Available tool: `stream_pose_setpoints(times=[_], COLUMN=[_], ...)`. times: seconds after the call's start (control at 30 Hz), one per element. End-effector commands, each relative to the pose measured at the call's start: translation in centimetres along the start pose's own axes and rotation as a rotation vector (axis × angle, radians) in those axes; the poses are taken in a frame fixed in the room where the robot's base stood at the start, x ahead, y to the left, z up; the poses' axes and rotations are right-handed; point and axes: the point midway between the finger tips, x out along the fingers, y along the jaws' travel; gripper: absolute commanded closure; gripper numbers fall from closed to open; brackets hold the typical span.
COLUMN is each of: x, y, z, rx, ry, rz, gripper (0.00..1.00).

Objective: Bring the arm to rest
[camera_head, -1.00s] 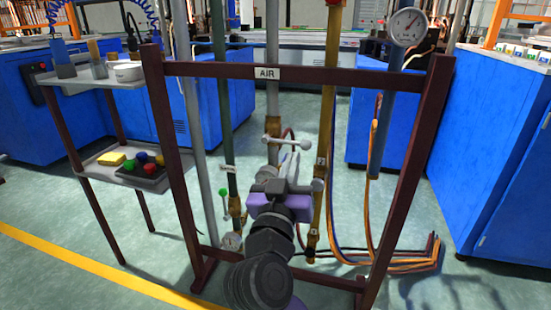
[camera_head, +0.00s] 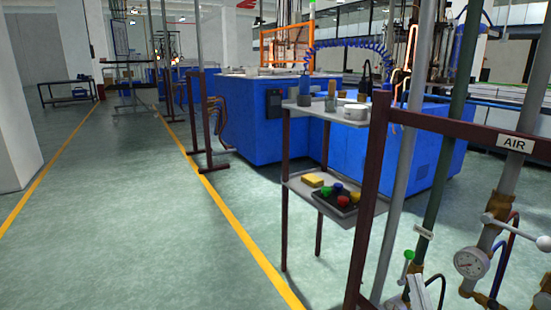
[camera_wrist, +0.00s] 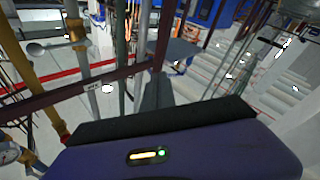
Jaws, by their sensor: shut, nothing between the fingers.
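My gripper (camera_wrist: 156,80) shows in the wrist view as grey fingers pressed together, with nothing between them. Behind the fingers is its purple body with a lit indicator. Beyond the fingers are the dark red pipe frame (camera_wrist: 60,93) and upright pipes; I see no clear contact, though the depth is hard to judge. In the head view the frame (camera_head: 378,165) with its AIR sign (camera_head: 515,142) stands at the right. Most of my arm is outside the head view.
A narrow shelf stand (camera_head: 285,205) holds cups above and a dark tray of coloured knobs (camera_head: 336,197) below. A pressure gauge (camera_head: 471,262) and valve lever (camera_head: 515,230) sit at the right. Blue cabinets (camera_head: 262,125) stand behind. The floor at left is clear beside the yellow line (camera_head: 240,230).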

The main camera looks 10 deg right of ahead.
Motion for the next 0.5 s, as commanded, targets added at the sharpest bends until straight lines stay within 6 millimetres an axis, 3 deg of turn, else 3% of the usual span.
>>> stream_pose_setpoints(times=[0.1,0.2,0.33,0.5], x=[-4.5,-8.4,-13.4,-19.6], y=[-3.1,-4.8,-5.7,-5.5], z=[1.6,2.5,3.2,4.2], rx=[0.042,0.093,0.172,0.279], ry=[0.008,0.012,0.001,-0.052], rz=[-0.145,-0.238,-0.325,-0.39], gripper=[1.0,1.0,1.0,1.0])
